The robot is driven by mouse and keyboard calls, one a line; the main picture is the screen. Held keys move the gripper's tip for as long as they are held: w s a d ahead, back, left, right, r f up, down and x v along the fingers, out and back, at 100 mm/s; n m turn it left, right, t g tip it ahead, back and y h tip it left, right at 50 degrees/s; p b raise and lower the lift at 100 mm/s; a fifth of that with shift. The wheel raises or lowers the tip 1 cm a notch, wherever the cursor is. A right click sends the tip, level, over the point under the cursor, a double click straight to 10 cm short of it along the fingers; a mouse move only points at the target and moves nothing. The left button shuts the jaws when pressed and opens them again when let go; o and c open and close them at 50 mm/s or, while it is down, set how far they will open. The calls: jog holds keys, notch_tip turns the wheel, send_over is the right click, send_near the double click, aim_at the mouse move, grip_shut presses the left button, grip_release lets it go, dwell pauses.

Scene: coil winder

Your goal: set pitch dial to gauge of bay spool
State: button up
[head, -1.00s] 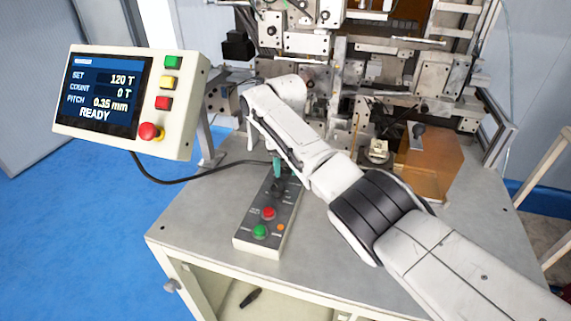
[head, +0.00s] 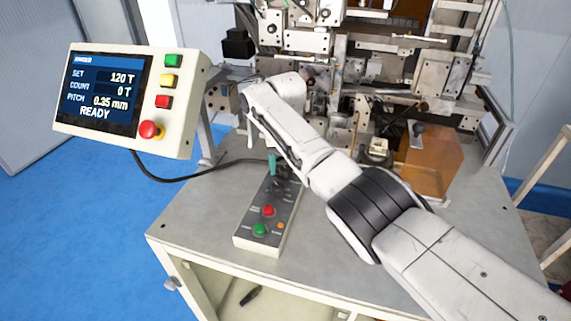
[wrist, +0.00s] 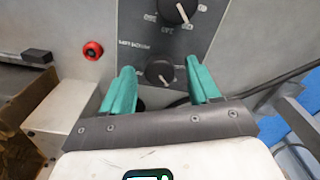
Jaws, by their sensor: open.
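In the wrist view, my gripper (wrist: 159,68) has its two teal fingers spread and empty. A small black round dial (wrist: 159,73) with a white pointer mark shows between the fingertips; I see no contact. A larger black dial (wrist: 179,11) with a white pointer is above it on the same dark grey panel (wrist: 140,32). The printing is too small to read, so I cannot tell which is the pitch dial. In the head view, one teal finger (head: 272,163) shows below my wrist. The display (head: 102,96) reads pitch 0.35 mm, set 120 T, count 0 T, READY. I cannot make out the bay spool.
A control box (head: 247,240) with red and green buttons lies on the grey table (head: 360,270). An amber block (head: 432,160) stands at the right. The winder (head: 340,60) fills the back. A red button (wrist: 93,50) is left of the dials.

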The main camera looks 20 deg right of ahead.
aim_at(286, 169)
notch_tip(286, 169, up, 11)
jog(key=b, duration=0.1)
jog(key=shift+f+b, duration=0.15)
jog(key=shift+b, duration=0.15)
jog(key=shift+s+f, duration=0.1)
dwell(0.5)
